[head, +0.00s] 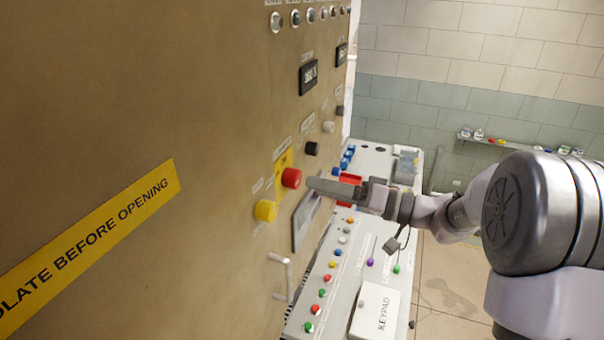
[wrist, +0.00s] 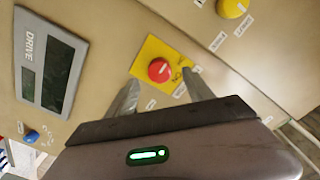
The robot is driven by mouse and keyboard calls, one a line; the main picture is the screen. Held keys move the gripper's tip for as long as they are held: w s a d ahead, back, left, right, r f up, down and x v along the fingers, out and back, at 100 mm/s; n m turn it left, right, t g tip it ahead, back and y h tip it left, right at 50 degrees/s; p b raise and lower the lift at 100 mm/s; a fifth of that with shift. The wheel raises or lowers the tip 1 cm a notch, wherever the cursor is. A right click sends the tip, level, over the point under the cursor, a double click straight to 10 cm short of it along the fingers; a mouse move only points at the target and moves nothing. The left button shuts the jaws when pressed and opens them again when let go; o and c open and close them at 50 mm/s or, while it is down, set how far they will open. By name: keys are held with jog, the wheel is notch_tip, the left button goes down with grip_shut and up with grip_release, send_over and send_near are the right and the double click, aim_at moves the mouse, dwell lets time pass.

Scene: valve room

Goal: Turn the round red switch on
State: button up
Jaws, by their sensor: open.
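The round red switch (head: 291,178) sits on a yellow plate on the tan upright panel in the head view. In the wrist view the red switch (wrist: 160,70) is on its yellow plate, just beyond the fingertips and roughly between them. My gripper (head: 312,184) is close to the switch, pointing at it from the right. In the wrist view my gripper (wrist: 160,82) has its two fingers apart, with nothing between them. Whether a fingertip touches the switch or plate cannot be told.
A yellow knob (head: 265,211) is left of the switch, and a black knob (head: 311,149) above right. A DRIVE display (wrist: 48,70) is beside the switch. Below is a desk with several buttons and a keypad box (head: 375,312). A metal handle (head: 282,275) juts from the panel.

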aim_at(298, 181)
jog(key=p+x, duration=0.1)
jog(key=x, duration=0.4)
jog(key=shift+a, duration=0.1)
grip_shut()
